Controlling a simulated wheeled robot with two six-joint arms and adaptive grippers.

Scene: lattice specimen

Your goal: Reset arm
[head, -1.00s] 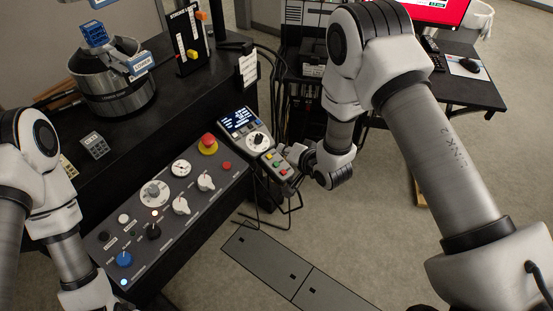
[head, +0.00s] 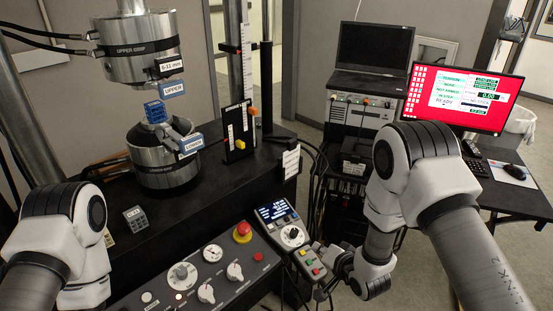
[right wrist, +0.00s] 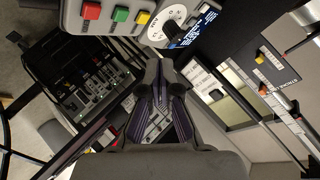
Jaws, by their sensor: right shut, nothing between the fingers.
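My right gripper (head: 330,272) is beside the handset (head: 292,237) with red, yellow and green buttons, at the right end of the control panel. In the right wrist view the right gripper's fingers (right wrist: 160,75) are together and empty, with the handset's buttons (right wrist: 120,14) beyond them. I cannot tell whether the gripper touches the handset. My left arm shows at the left edge of the head view, but its gripper is out of the picture. A blue lattice cube (head: 155,111) stands at the lower grip (head: 165,175), below the upper grip (head: 138,55).
The control panel (head: 180,298) carries a red stop button (head: 242,232), knobs and a gauge. A small grey lattice block (head: 135,218) lies on the black bench. A red monitor (head: 463,98) stands on the desk at right, with a dark laptop (head: 375,50) on the rack behind.

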